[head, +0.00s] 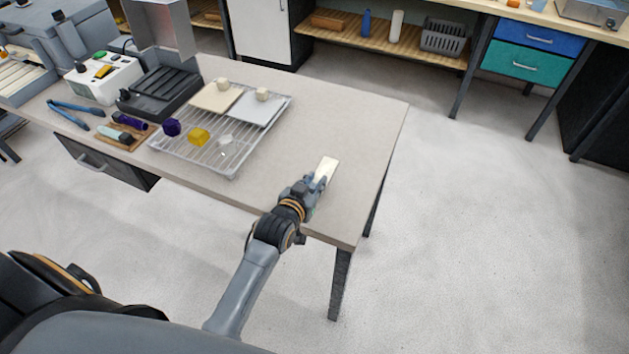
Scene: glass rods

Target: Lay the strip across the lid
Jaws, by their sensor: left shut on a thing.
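My left gripper (310,186) is shut on a pale cream strip (327,170) near the table's right front part. The strip sticks out beyond the fingers, toward the back; whether it touches the table I cannot tell. A wire rack (185,150) stands left of the gripper. On its back part lie two flat plates, one cream (211,97) and one light grey (250,110). Each has a small pale block on or at its back edge. I cannot tell which plate is the lid. My right gripper is not in view.
On the rack's front are a dark purple piece (172,127), a yellow block (198,137) and a small clear or white piece (226,141).

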